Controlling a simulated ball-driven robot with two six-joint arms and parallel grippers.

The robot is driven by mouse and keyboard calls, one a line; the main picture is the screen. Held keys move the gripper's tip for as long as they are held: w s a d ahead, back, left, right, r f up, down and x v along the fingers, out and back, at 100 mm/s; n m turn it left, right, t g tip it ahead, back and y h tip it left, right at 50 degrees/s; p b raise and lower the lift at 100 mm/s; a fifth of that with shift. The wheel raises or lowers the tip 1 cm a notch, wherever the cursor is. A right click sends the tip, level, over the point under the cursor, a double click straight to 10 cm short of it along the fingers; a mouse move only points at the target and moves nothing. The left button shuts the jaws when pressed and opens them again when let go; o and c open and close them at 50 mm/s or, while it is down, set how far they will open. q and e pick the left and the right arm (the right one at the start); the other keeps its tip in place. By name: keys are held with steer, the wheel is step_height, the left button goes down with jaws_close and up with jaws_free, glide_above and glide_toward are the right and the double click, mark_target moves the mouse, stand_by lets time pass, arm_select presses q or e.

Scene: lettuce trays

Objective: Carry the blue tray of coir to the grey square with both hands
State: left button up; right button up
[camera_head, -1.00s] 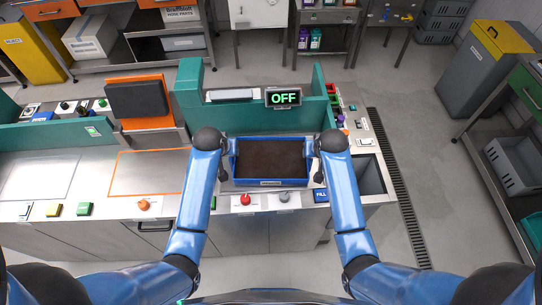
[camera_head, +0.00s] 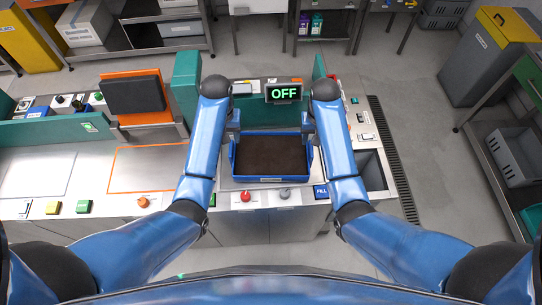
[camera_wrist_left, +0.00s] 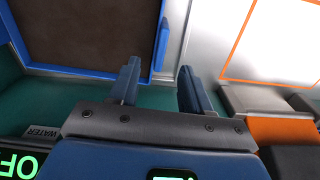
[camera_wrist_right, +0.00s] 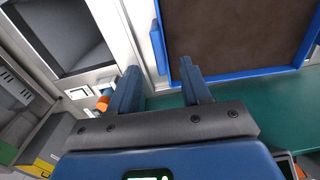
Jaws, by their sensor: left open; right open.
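The blue tray of coir (camera_head: 271,179) sits flat on the bench, full of dark brown coir. Handles stick out from its sides; one shows in the left wrist view (camera_wrist_left: 163,46) and one in the right wrist view (camera_wrist_right: 158,48). My left gripper (camera_wrist_left: 160,82) is open and empty by the tray's far left corner. My right gripper (camera_wrist_right: 160,85) is open and empty by its far right corner. Neither gripper has a handle between its fingers. A grey-outlined square (camera_head: 38,176) lies bare on the bench at the far left.
An orange-outlined square (camera_head: 148,172) lies empty between the tray and the grey one. A green wall and a display reading OFF (camera_head: 284,93) stand behind the tray. A red button (camera_head: 246,196) and a grey knob (camera_head: 285,194) line the front. A sunken bin (camera_head: 372,170) is at right.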

mark_target(231, 148)
arm_select(q)
step_height(231, 148, down, 11)
steer(key=shift+w+r, duration=0.15)
steer(key=shift+r, duration=0.05)
arm_select(e)
step_height(231, 148, down, 10)
steer(key=shift+w+f, duration=0.1)
steer(key=shift+f, duration=0.15)
arm_select(q)
steer(key=shift+c, duration=0.2)
arm_select(e)
steer(key=shift+c, duration=0.2)
arm_select(q)
jaws_close()
arm_select(e)
jaws_close()
arm_select(q)
steer(key=shift+r, duration=0.1)
